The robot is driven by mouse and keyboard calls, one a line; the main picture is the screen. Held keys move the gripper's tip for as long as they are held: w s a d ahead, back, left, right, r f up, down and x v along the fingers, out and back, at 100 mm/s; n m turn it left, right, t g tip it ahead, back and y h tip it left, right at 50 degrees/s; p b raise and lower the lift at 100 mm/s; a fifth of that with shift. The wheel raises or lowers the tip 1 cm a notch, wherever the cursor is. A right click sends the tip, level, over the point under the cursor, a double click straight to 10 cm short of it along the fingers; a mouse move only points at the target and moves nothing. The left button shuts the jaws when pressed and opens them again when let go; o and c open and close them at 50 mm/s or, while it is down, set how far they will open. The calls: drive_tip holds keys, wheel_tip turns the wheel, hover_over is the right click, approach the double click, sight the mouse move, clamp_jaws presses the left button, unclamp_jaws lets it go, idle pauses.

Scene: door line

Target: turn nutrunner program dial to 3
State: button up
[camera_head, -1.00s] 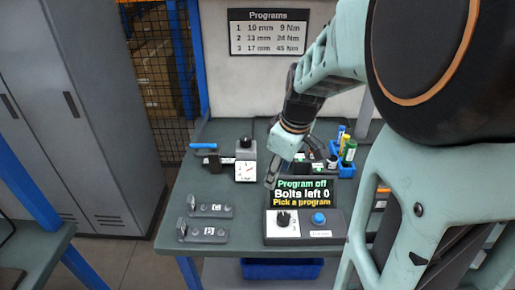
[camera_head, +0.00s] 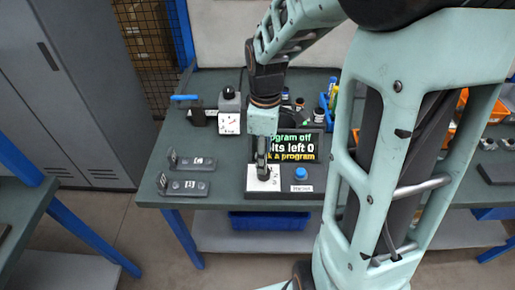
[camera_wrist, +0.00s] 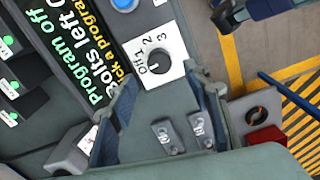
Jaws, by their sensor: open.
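The program dial (camera_wrist: 158,62) is a dark round knob on a white plate marked Off, 1, 2 and 3. Which mark it points at is too small to tell. The nutrunner controller's screen (camera_head: 298,146) is partly covered by my gripper; in the wrist view the screen (camera_wrist: 75,45) reads "Program off", with "Bolts left" and a pick-a-program line. My gripper (camera_head: 263,172) points down over the dial plate and hides most of the knob in the head view. In the wrist view my gripper (camera_wrist: 163,80) is open, its fingers apart, with the dial just beyond and between the tips. Contact cannot be told.
A blue button (camera_head: 301,174) is right of the dial on the same box. Two grey labelled fixtures (camera_head: 184,187) lie at the left front. A gauge block (camera_head: 229,122) stands behind them, and a blue bin (camera_head: 325,112) at the back right. The bench front edge is close.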

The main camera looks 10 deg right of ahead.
wheel_tip(320, 180, down, 6)
drive_tip(key=shift+f+b, duration=0.1)
drive_tip(key=shift+b, duration=0.2)
drive_tip(key=shift+c, duration=0.4)
drive_tip(key=c, duration=1.1)
